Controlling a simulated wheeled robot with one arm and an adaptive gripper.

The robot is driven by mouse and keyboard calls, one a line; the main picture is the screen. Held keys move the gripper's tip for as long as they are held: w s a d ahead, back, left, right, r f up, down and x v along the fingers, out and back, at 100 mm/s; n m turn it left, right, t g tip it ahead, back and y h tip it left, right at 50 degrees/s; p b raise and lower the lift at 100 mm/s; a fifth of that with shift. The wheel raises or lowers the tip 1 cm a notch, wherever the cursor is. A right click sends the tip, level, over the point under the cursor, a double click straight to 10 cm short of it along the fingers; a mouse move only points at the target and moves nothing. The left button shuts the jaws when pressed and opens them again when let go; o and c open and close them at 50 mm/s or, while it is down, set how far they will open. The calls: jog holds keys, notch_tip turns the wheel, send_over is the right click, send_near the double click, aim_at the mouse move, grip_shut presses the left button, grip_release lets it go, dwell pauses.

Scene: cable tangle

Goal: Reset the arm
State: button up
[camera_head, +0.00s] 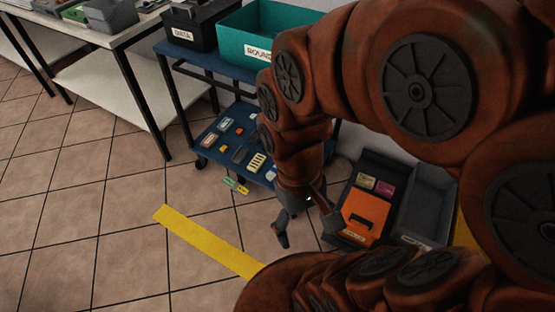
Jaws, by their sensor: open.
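My arm, reddish-brown with dark round joint covers, fills the right side of the head view and bends down toward the floor. My gripper (305,225) hangs at its end, pointing down. Its dark fingers are spread apart, and nothing shows between them. It is in front of the blue cart and just left of an orange case (364,217). One finger overlaps the edge of the case in the picture; I cannot tell if they touch.
A blue cart (190,72) carries a teal bin (241,38) and a dark bin (190,28); several small items lie on its lower shelf. A white table (128,27) stands left. Grey bins (427,203) stand right. Yellow tape (205,241) crosses the open tiled floor.

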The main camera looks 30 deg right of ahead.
notch_tip(320, 180, up, 17)
jog(key=w+t+p, duration=0.1)
jog(key=p, duration=1.4)
jog(key=shift+w+p, duration=0.15)
jog(key=shift+p, duration=0.25)
jog(key=shift+c, duration=0.2)
